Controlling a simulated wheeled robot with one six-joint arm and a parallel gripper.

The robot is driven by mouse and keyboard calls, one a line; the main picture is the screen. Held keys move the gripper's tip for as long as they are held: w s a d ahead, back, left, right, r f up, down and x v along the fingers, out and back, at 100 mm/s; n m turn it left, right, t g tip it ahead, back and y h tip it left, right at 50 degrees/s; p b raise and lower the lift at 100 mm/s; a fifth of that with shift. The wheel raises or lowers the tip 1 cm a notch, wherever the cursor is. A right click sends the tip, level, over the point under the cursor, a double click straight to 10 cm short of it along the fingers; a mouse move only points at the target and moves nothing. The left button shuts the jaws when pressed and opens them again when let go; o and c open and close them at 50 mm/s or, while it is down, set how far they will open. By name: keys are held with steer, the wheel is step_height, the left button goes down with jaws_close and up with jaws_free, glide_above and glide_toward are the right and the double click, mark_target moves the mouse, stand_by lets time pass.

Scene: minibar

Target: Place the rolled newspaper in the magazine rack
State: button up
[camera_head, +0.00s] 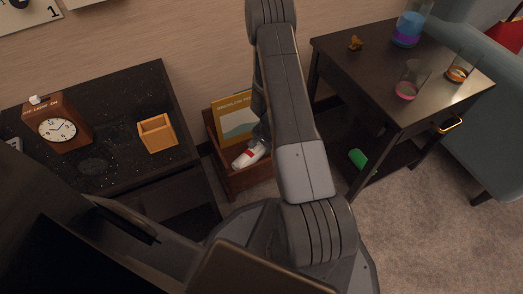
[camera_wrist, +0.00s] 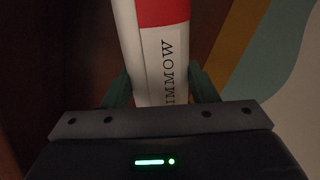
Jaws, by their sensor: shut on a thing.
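The rolled newspaper (camera_head: 248,155) is white with a red band and shows just left of my arm in the head view. It lies at the opening of the brown magazine rack (camera_head: 247,180), which stands on the floor between the two dark tables. My gripper (camera_wrist: 162,90) is shut on the newspaper (camera_wrist: 150,45), with one dark finger on each side of it in the wrist view. Part of the newspaper and most of my gripper are hidden behind my arm in the head view.
A yellow-framed magazine (camera_head: 236,115) stands in the rack beside the newspaper. The left table (camera_head: 110,170) holds a clock (camera_head: 57,128) and an orange box (camera_head: 157,133). The right table (camera_head: 375,75) holds glasses and a flask. Carpet is clear at the front right.

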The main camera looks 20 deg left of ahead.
step_height(320, 180, down, 2)
steer(key=shift+f+b, duration=0.2)
steer(key=shift+b, duration=0.15)
steer(key=shift+r, duration=0.1)
steer(key=o, duration=1.1)
steer(key=shift+c, duration=0.2)
steer(key=p+v, duration=0.4)
steer(key=v, duration=0.8)
steer(key=shift+d, duration=0.1)
